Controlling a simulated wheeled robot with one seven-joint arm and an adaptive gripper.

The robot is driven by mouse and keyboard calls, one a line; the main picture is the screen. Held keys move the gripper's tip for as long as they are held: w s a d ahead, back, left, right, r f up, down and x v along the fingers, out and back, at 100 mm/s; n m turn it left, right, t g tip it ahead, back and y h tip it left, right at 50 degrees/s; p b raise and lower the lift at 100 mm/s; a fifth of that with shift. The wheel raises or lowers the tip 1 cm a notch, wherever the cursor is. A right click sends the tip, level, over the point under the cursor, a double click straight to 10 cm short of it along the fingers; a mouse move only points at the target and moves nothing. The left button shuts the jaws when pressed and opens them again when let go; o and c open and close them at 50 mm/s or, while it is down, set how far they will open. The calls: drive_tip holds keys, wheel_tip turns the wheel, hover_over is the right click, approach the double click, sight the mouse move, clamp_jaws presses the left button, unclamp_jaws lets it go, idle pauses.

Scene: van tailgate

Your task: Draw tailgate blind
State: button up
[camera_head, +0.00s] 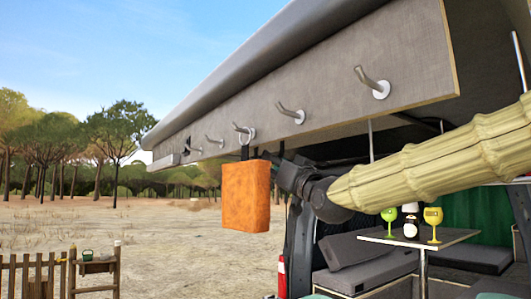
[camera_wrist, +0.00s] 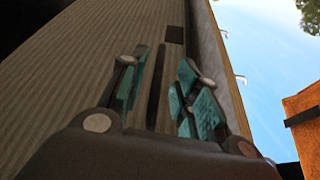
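The raised tailgate (camera_head: 330,85) carries a grey wood-look panel with a row of hooks. No hanging blind can be clearly made out. In the wrist view a grained grey-brown surface (camera_wrist: 75,75) fills the left and middle, with a long dark narrow strip (camera_wrist: 158,75) and a small dark square (camera_wrist: 175,34) on it. I cannot tell whether the strip is a slot or a handle. My gripper (camera_wrist: 160,88) is open, its teal-padded fingers on either side of the strip; contact cannot be judged. In the head view my gripper is dark, below the panel and partly hidden by an orange towel-like item.
The orange item (camera_head: 246,195) hangs from a hook close to my gripper, and also shows in the wrist view (camera_wrist: 303,125). Inside the van, a table (camera_head: 408,237) holds two glasses and a bottle. Cushions (camera_head: 365,272) lie below. Open sandy ground is left.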

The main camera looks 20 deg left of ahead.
drive_tip(key=shift+p+x, duration=1.1)
drive_tip(key=shift+x, duration=1.25)
clamp_jaws()
